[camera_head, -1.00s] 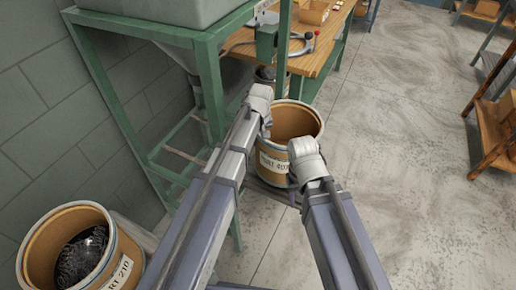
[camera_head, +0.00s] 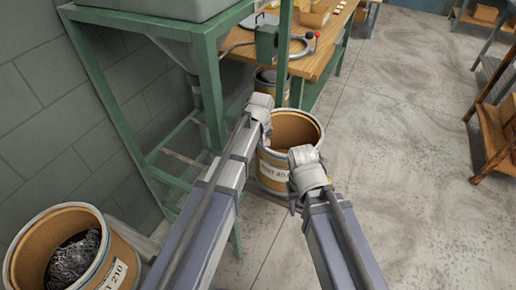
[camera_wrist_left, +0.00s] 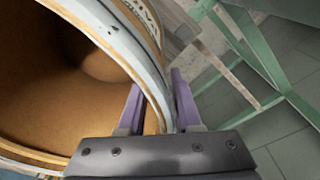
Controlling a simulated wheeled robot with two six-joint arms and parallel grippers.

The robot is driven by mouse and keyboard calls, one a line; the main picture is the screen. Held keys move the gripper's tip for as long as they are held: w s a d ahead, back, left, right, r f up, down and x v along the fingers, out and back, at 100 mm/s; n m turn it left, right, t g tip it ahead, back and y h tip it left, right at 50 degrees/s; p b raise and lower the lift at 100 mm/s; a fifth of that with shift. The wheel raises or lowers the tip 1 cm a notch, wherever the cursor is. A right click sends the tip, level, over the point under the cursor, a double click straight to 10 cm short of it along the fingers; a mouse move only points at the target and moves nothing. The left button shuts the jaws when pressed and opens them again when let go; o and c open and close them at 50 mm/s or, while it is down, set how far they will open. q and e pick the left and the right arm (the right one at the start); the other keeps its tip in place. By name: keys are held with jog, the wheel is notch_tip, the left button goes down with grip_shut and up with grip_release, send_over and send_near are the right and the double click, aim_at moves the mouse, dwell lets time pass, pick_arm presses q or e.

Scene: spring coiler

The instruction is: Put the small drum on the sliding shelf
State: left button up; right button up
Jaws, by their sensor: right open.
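A tan drum (camera_head: 272,171) with a pale metal rim and a white label stands on the floor by the green stand. Its visible inside looks empty. My left gripper (camera_head: 262,120) is at the drum's left rim. In the left wrist view, its two purple fingers (camera_wrist_left: 157,100) straddle the drum's rim (camera_wrist_left: 133,62), one inside and one outside, close against the wall. My right gripper (camera_head: 295,186) is open at the drum's near right side; its fingertips are mostly hidden by the wrist. I cannot pick out the sliding shelf with certainty.
A tan drum (camera_head: 118,268) holding dark coiled metal stands at lower left. The green stand (camera_head: 208,95) carries a grey hopper (camera_head: 150,8). Another drum (camera_head: 262,90) is under the wooden bench (camera_head: 318,62). A wooden rack (camera_head: 490,130) stands right. The floor (camera_head: 410,190) between is clear.

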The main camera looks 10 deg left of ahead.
pick_arm(q)
jog(key=shift+r, duration=0.1)
jog(key=r+p, duration=0.4)
jog(key=s+r+p, duration=0.1)
jog(key=r+p, duration=0.7)
jog(key=shift+s+d, duration=0.15)
jog(key=shift+d, duration=0.15)
jog(key=s+d+m, duration=0.1)
jog(key=s+m, duration=0.2)
jog(key=s, duration=0.4)
jog(key=s+d+m+g, duration=0.1)
jog(key=s+m, duration=0.2)
jog(key=s, duration=0.3)
jog(key=s+d+m, duration=0.1)
jog(key=s+m, duration=0.2)
jog(key=s, duration=0.4)
jog(key=shift+s+d+y, duration=0.3)
jog(key=shift+s, duration=0.05)
pick_arm(e)
notch_tip(320, 180, up, 12)
